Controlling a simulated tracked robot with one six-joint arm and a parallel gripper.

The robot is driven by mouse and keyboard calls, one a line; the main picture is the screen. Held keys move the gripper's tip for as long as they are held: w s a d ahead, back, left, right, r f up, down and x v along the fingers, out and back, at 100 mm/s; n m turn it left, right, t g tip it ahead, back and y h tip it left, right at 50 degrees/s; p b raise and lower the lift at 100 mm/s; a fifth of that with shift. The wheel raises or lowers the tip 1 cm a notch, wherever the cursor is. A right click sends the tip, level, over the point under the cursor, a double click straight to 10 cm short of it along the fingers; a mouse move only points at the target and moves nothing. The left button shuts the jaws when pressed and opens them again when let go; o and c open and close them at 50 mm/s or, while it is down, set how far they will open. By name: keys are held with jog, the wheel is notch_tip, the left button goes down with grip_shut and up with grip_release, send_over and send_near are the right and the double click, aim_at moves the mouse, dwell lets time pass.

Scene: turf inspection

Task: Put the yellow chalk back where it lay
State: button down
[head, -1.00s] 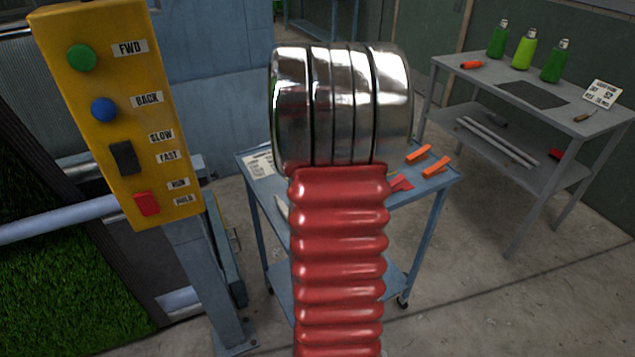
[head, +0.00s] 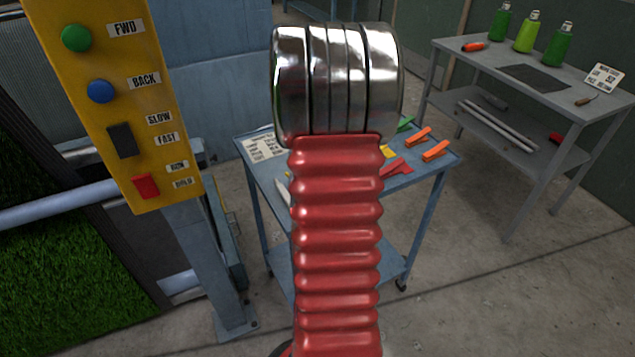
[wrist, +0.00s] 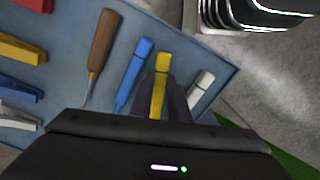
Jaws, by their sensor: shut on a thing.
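In the wrist view, the yellow chalk (wrist: 162,64) is a short stick with a squared far end. My gripper (wrist: 161,98) is shut on it, a dark finger on each side, and the far end sticks out past the fingers. The chalk is over the blue cart top (wrist: 208,52); I cannot tell whether it touches it. A blue stick (wrist: 133,75) lies close to its left and a white stick (wrist: 200,91) to its right.
A wooden-handled tool (wrist: 101,44) and several coloured clips (wrist: 20,48) lie left in the wrist view. In the head view, orange clips (head: 434,151) and a paper sheet (head: 264,147) lie on the cart. A yellow control panel (head: 115,95) stands left; a grey bench (head: 465,62) stands right.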

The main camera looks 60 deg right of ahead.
jog(key=shift+f, duration=0.55)
dwell(0.4)
jog(key=c, duration=1.6)
grip_release()
notch_tip(320, 180, up, 14)
jog(key=shift+f, duration=0.15)
